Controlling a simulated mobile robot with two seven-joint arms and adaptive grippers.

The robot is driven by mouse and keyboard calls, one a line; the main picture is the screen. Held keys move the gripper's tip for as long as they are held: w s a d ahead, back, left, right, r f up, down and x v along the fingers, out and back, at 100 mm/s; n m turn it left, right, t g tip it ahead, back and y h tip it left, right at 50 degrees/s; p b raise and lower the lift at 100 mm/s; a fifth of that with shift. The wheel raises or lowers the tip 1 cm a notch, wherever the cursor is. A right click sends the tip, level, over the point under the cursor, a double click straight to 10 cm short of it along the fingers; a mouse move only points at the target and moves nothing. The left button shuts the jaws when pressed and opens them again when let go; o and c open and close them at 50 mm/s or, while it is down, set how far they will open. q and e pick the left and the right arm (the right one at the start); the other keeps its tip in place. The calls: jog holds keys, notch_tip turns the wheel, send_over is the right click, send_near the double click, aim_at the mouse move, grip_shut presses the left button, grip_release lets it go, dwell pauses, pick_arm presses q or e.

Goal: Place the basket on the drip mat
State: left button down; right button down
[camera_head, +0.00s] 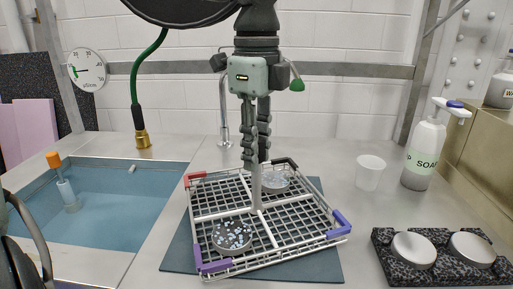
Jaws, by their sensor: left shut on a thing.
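The basket is a wire rack (341,224) with a grid floor, red, black and purple corners and an upright handle post in its middle. My left gripper (256,162) comes down from above and is shut on the top of that post. Two round clear dishes with small pieces sit in the basket, one at front left (232,237) and one at the back (274,181). The drip mat (180,257) is a dark blue-green sheet under the basket. The basket is turned relative to the mat, and its right corner reaches past the mat's edge. I cannot tell whether it touches the mat. My right gripper is not in view.
A sink (120,190) of blue water lies left, with an orange-capped bottle (66,187) in it. A tap (224,115) stands behind. A clear cup (370,173), soap bottle (425,150) and speckled black holder (440,258) stand right. Bare counter lies between cup and mat.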

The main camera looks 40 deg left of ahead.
pick_arm(q)
jog(key=c, duration=1.5)
grip_release()
jog(key=shift+f, duration=0.1)
jog(key=shift+o, duration=1)
jog(key=shift+r, duration=0.3)
notch_tip(320, 180, up, 11)
jog(key=shift+r, duration=0.35)
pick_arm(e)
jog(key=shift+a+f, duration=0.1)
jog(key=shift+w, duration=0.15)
